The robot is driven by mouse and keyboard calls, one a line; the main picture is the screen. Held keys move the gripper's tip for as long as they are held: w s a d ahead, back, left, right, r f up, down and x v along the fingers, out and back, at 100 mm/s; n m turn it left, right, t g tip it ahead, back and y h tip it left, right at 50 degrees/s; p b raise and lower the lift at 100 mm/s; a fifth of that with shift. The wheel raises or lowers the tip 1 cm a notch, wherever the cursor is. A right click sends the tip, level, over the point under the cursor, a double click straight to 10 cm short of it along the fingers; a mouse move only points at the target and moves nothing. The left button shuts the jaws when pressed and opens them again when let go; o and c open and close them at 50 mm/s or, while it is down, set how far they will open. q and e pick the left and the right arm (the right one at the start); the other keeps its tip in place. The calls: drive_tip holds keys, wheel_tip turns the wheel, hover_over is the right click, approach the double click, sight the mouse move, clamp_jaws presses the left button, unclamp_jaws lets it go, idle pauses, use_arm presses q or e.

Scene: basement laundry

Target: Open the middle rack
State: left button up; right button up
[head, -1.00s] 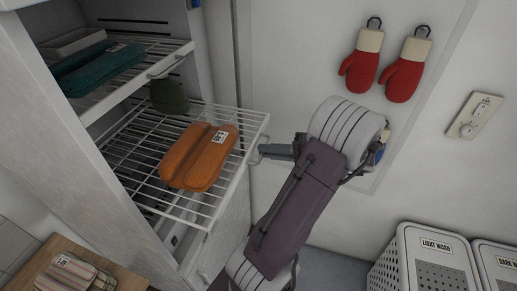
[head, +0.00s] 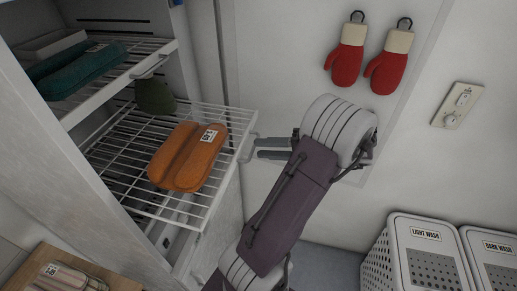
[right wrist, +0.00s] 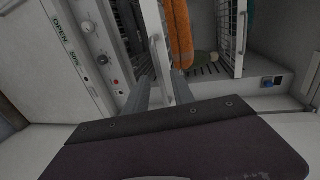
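The middle rack (head: 135,133) is a white wire shelf that stands pulled out of the drying cabinet. A pair of orange slipper-like items (head: 188,157) lies on it, and a dark green item (head: 155,96) sits towards its back. A small handle (head: 248,149) is on the rack's front edge. My right gripper (head: 258,148) is open at this handle, its two fingers apart. The right wrist view shows the open fingers (right wrist: 160,84) on either side of the rack's front and handle; contact is unclear. My left gripper is not in view.
The upper rack (head: 122,74) holds teal items (head: 80,70). Red mitts (head: 346,55) hang on the wall. Laundry baskets (head: 412,262) stand at lower right. A wooden surface (head: 110,280) with a striped item (head: 65,278) is at lower left.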

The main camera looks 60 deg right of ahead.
drive_tip(key=v, duration=0.6)
drive_tip(key=shift+s+d+b, duration=0.15)
drive_tip(key=shift+s+b, duration=0.15)
drive_tip(key=shift+s, duration=0.1)
